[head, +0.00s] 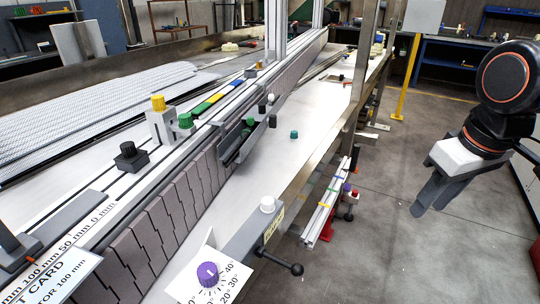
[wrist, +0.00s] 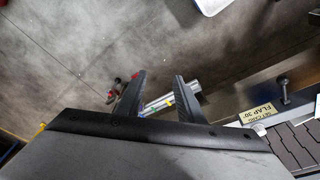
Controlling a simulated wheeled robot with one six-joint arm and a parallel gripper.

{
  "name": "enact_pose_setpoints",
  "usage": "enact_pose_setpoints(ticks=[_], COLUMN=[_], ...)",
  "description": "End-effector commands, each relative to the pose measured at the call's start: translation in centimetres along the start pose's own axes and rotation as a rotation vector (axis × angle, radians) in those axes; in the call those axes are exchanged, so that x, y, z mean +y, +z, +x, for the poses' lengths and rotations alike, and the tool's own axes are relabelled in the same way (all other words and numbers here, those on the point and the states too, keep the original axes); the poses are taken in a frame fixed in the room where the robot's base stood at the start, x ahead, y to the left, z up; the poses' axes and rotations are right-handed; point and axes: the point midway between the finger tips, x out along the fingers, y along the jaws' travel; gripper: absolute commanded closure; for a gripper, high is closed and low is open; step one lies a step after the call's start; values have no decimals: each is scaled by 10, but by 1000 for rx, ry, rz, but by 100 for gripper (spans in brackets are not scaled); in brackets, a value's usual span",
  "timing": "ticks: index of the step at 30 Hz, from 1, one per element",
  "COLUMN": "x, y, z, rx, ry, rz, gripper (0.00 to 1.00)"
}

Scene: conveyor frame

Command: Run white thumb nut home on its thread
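The white thumb nut (head: 267,204) sits upright on top of a grey bracket (head: 252,230) at the table's front edge, beside a yellow label reading FLAP 30°. How far down its thread it is, I cannot tell. My gripper (head: 432,198) hangs over the floor at the right, well apart from the nut, fingers pointing down. In the wrist view my gripper (wrist: 158,88) has its two fingers spread with nothing between them.
A black ball-ended lever (head: 285,264) sticks out from the bracket. A purple knob (head: 208,274) on a dial plate is left of it. A rail with coloured clips (head: 325,205) hangs below the edge.

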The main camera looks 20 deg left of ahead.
Motion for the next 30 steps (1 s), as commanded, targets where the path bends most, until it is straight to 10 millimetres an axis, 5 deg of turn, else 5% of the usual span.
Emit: enact_pose_setpoints(ticks=[6,15,24,30], x=[-64,-174,-262,-278], y=[-61,-119,-139,-140], z=[-18,-36,-46,-46], rx=[-55,-128,-179,-188], ry=[-44,-90,-112,-116], rz=[-225,-527,-733,-768], gripper=[66,66,66,66])
